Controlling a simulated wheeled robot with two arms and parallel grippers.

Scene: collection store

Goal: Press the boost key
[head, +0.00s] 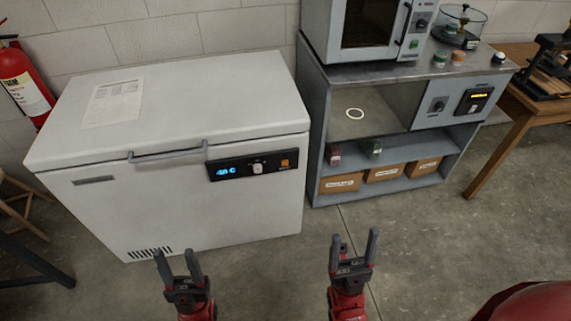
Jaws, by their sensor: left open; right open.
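A white chest freezer (190,205) stands at the left with its lid shut. A black control panel (232,169) on its front, at the upper right, has a lit blue display (226,171), a pale switch or knob (257,168) and an orange square key (286,163). The lettering is too small to read, so I cannot tell for sure which one is the boost key. My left gripper (176,255) is open and empty, low in front of the freezer. My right gripper (354,240) is open and empty, right of the freezer and apart from the panel.
The freezer has a grey lid handle (167,154) and a paper sheet (113,103) on top. A grey bench (325,120) with an oven (363,28) and labelled boxes (385,173) stands at the right. A fire extinguisher (22,82) hangs far left. The floor in front is clear.

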